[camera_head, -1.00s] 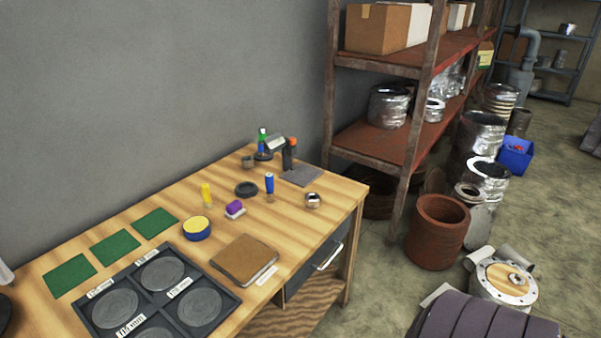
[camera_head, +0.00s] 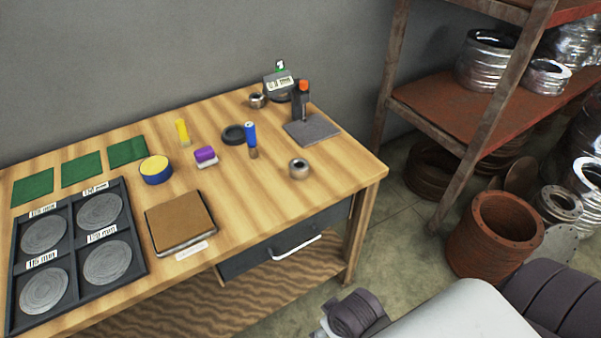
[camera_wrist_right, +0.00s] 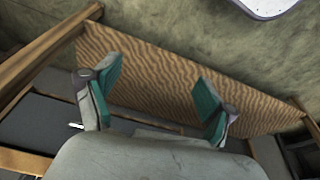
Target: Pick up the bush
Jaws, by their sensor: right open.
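A short metal ring, which looks like a bush (camera_head: 299,169), stands on the wooden workbench near its right edge in the head view. A second, similar metal ring (camera_head: 257,101) sits farther back, beside a dark stand with a label. My right gripper (camera_wrist_right: 158,92) is open and empty in the right wrist view, with teal pads on both fingers. The bench's wavy-grained lower shelf (camera_wrist_right: 165,75) shows beyond the fingers, and neither ring is in that view. My left gripper is not in view.
On the workbench (camera_head: 255,215), a blue-handled brush (camera_head: 250,138), a black ring (camera_head: 233,135) and a grey pad (camera_head: 311,130) lie near the bush. A brown box (camera_head: 180,222) and a disc tray (camera_head: 80,245) are left. A rusty rack (camera_head: 425,120) stands right.

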